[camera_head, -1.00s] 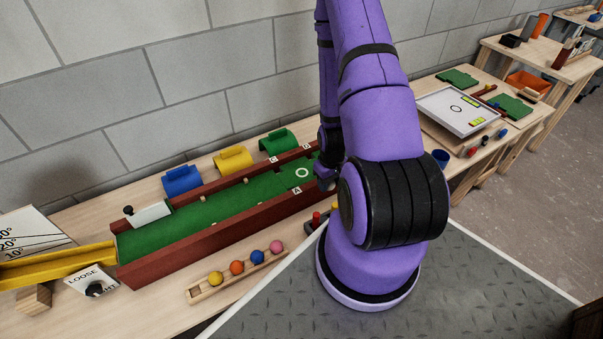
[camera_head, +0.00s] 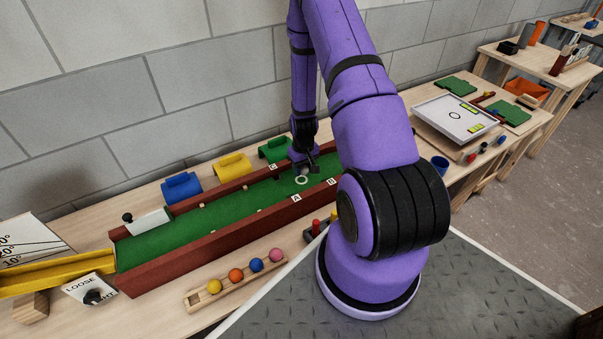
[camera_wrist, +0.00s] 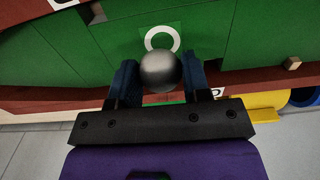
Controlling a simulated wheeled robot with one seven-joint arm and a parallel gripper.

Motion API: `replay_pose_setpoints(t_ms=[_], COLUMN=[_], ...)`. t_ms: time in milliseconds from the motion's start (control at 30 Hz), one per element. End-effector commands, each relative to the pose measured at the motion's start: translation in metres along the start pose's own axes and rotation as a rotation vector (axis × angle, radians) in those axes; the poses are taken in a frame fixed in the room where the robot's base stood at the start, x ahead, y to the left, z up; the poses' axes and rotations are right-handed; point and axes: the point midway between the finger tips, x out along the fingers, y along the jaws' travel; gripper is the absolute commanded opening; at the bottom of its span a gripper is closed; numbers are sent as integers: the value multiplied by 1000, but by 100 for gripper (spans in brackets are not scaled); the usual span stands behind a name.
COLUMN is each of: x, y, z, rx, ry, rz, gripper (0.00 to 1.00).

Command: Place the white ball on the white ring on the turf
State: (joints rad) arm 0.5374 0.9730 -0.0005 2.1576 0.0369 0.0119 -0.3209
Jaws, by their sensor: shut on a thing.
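My gripper (camera_wrist: 160,85) is shut on the ball (camera_wrist: 161,70). The ball looks shaded grey in the wrist view and sits between the two dark blue fingers. The white ring (camera_wrist: 162,39) lies flat on the green turf (camera_wrist: 205,30), just beyond the ball in the wrist view and partly covered by it. In the head view my gripper (camera_head: 304,167) hangs over the turf lane (camera_head: 215,208), close to the far side of the white ring (camera_head: 301,180). I cannot tell the exact height of the ball above the turf.
Dark red battens (camera_head: 240,228) wall the lane, with letter tags on them. Blue (camera_head: 181,187), yellow (camera_head: 233,165) and green (camera_head: 274,150) arches stand behind it. A wooden rack (camera_head: 220,290) with several coloured balls lies in front. A white flap (camera_head: 150,219) stands at the lane's left end.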

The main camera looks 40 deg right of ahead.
Motion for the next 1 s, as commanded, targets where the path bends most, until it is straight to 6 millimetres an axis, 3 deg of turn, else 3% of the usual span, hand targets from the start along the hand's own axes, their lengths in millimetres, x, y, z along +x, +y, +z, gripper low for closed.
replay_pose_setpoints(t_ms=[133,400,767,800,900,1000], x=[1,34,38,39,38,38], y=[-1,-1,-1,-1,-1,-1], z=[-11,-9,-9,-9,-9,-9], rx=[-1,0,0,0,0,0], ry=[3,0,1,0,1,1], rz=[1,0,0,0,0,0], gripper=[21,21,21,46,69,69])
